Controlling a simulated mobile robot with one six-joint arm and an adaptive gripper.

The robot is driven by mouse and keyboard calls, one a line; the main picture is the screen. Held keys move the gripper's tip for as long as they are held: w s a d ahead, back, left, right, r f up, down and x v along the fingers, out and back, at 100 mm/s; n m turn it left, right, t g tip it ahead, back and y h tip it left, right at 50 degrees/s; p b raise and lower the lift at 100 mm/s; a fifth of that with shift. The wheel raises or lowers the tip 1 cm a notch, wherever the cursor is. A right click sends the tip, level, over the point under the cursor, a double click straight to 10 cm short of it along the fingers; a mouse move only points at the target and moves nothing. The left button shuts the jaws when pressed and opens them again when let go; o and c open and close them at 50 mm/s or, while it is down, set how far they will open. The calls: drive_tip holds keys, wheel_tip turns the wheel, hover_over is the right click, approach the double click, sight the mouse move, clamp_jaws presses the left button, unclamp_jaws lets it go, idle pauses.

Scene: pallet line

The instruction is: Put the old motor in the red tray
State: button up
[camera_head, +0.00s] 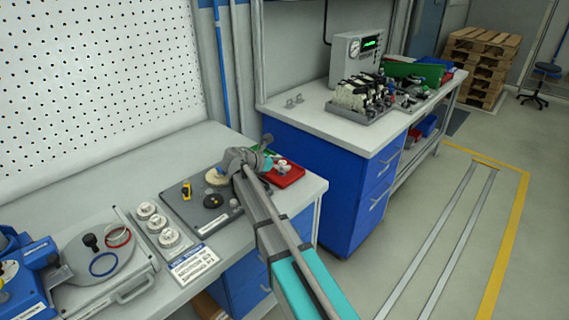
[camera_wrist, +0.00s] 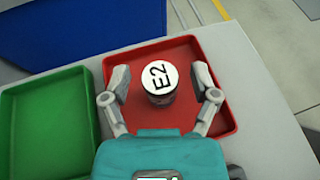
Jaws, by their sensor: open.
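The red tray (camera_wrist: 190,58) lies on the light grey bench in the wrist view. It also shows in the head view (camera_head: 291,180), partly hidden behind my arm.
A green tray (camera_wrist: 50,115) sits left of the red tray in the wrist view. In the head view, a dark plate (camera_head: 193,208) with parts and several white round parts (camera_head: 158,223) lie left on the bench. A blue cabinet (camera_head: 315,180) stands across a gap.

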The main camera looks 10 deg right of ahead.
drive_tip(key=p+v, duration=0.4)
drive_tip(key=v, duration=0.8)
idle(0.4)
drive_tip(key=shift+d, duration=0.1)
